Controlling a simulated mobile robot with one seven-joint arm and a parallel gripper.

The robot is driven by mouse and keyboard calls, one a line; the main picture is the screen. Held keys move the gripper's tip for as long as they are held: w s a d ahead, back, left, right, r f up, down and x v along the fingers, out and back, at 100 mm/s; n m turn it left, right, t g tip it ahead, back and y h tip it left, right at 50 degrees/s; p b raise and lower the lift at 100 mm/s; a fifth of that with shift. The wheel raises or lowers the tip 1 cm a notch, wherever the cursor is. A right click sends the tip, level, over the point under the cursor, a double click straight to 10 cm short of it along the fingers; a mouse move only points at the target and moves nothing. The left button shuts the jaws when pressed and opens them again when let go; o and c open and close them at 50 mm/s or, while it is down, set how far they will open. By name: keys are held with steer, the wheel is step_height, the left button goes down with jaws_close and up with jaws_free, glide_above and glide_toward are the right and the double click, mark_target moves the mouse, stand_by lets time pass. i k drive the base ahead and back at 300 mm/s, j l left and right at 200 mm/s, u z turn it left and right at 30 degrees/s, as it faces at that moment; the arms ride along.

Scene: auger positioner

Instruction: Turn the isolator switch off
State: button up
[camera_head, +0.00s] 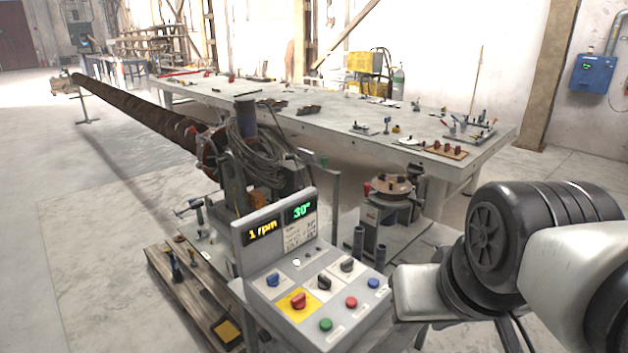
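A grey control box (262,285) with a sloped panel stands in front of me at the lower centre. On it a red rotary knob (299,300) sits on a yellow square plate, which looks like the isolator switch. Its exact pointing angle is too small to read surely. The displays above are lit, showing "1 rpm" in yellow and "30°" in green. My arm comes in from the right, and its pale end, my gripper (415,291), is just right of the panel, apart from the red knob. Its fingers cannot be made out.
The panel also has a blue knob (273,279), black knobs (324,282), and red (351,302), blue (373,283) and green (326,324) buttons. A long auger (135,108) runs behind left. A large grey workbench (330,125) with tools stands behind. A wooden pallet (185,300) lies left.

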mark_target(298, 304)
steer(key=j+u, duration=0.1)
steer(key=u, duration=0.4)
steer(key=i+l+u, duration=0.25)
steer(key=i+l, duration=0.15)
steer(key=i+j, duration=0.05)
